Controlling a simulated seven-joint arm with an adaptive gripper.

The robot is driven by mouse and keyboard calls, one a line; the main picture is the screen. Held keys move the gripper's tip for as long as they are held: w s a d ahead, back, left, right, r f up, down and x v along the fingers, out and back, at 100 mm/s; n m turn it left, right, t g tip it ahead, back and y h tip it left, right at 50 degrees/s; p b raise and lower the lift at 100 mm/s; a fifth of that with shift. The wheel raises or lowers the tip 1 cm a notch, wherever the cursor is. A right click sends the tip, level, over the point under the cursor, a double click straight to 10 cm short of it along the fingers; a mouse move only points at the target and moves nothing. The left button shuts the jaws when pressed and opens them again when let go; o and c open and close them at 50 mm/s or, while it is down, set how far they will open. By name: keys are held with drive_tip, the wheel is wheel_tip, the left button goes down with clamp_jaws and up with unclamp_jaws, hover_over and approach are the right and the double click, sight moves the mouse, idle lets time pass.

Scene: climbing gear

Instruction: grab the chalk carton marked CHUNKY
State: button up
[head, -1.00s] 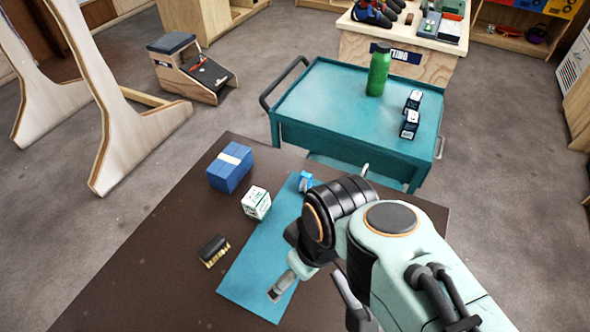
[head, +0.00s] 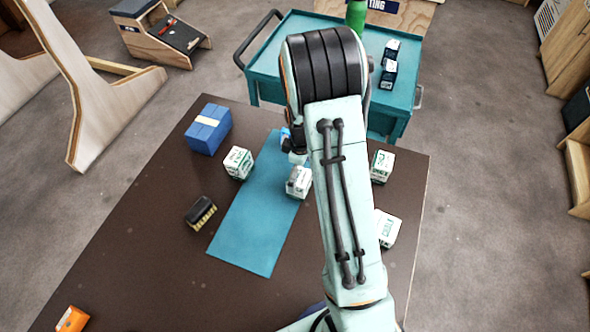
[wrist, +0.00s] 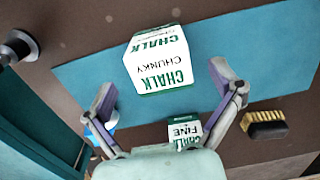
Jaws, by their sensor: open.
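The chalk carton marked CHUNKY (wrist: 160,62) is white and green, with its lettering readable in the wrist view. It rests on the teal mat (wrist: 265,50); in the head view it appears to be the carton (head: 299,181) beside my arm. My gripper (wrist: 163,80) is open, its two fingers spread on either side of the carton's lower part in the wrist view, with nothing held. Whether the fingers touch it or are still above it I cannot tell. In the head view my arm hides most of the gripper.
A carton marked FINE (wrist: 185,130) stands off the mat near a brush (wrist: 265,124). Two more cartons (head: 382,166) (head: 386,228) stand right of my arm. A teal trolley (head: 285,48) stands behind.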

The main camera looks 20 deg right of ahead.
wheel_tip(320, 180, down, 5)
drive_tip(key=shift+f, duration=0.1)
drive_tip(key=c, duration=1.3)
